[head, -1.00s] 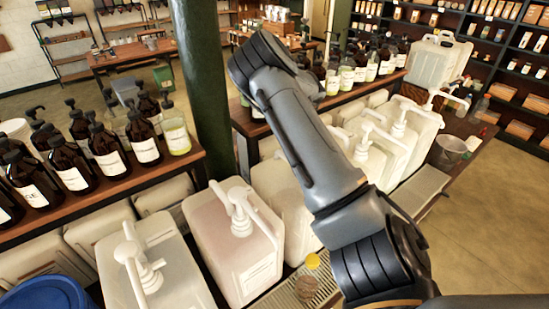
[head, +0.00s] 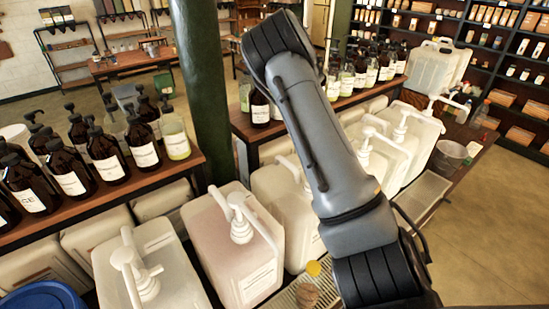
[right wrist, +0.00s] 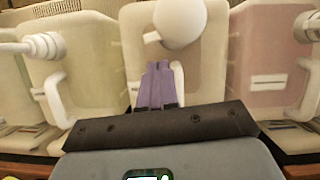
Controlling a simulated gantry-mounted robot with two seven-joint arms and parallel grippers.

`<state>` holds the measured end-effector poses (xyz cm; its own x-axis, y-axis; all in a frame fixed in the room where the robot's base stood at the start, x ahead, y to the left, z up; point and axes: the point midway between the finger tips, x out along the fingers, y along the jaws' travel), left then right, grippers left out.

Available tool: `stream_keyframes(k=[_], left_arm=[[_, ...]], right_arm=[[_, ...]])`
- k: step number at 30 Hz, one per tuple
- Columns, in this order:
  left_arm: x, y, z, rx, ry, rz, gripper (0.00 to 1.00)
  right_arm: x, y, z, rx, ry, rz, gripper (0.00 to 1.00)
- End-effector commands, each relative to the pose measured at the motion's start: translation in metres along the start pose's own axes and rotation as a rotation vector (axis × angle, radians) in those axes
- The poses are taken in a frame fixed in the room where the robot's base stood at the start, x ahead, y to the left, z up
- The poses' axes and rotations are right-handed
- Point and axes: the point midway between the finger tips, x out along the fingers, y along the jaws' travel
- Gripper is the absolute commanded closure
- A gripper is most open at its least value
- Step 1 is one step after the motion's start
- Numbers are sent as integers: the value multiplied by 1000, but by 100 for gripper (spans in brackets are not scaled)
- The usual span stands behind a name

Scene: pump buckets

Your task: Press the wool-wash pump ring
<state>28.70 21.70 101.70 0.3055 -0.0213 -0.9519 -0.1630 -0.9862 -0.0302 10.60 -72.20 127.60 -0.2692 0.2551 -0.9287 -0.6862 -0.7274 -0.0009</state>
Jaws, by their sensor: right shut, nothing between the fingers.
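A row of jugs with white pumps runs along the counter. I cannot read which one is wool-wash. In the head view, a pinkish jug (head: 220,262) carries a white pump (head: 241,228), and a cream jug (head: 285,205) beside it is partly behind my right arm. My right gripper is hidden in the head view. In the right wrist view, its purple fingers (right wrist: 157,68) are shut and empty. They overlap the front of a cream jug (right wrist: 205,70), just below a white pump head (right wrist: 180,22); contact cannot be told. My left gripper is not in view.
Brown pump bottles (head: 70,180) stand on a raised shelf at the left. A green column (head: 208,90) rises behind the jugs. A yellow-capped bottle (head: 307,290) stands in front, near my arm. A pale green jug (right wrist: 80,60) and a pink jug (right wrist: 270,60) flank the fingers.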

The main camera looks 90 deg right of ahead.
Motion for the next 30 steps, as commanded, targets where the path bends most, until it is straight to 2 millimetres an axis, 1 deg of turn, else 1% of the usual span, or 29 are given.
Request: stream_keyframes(k=[3, 6, 9, 24, 27, 29, 30], left_arm=[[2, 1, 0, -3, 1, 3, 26], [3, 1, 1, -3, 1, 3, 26], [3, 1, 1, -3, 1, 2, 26], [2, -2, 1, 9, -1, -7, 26], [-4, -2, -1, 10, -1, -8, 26], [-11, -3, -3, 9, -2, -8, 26], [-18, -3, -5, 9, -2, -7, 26]], right_arm=[[-16, 0, -1, -1, 4, 0, 100], [-25, 0, 0, 0, 3, 1, 100], [-30, 0, 0, 1, 1, 0, 100], [-32, 0, 0, 2, 0, 1, 100], [-38, 0, 3, 1, 0, 1, 100], [-45, 0, 6, 1, 0, 1, 100], [-52, 0, 8, 1, 0, 1, 100]])
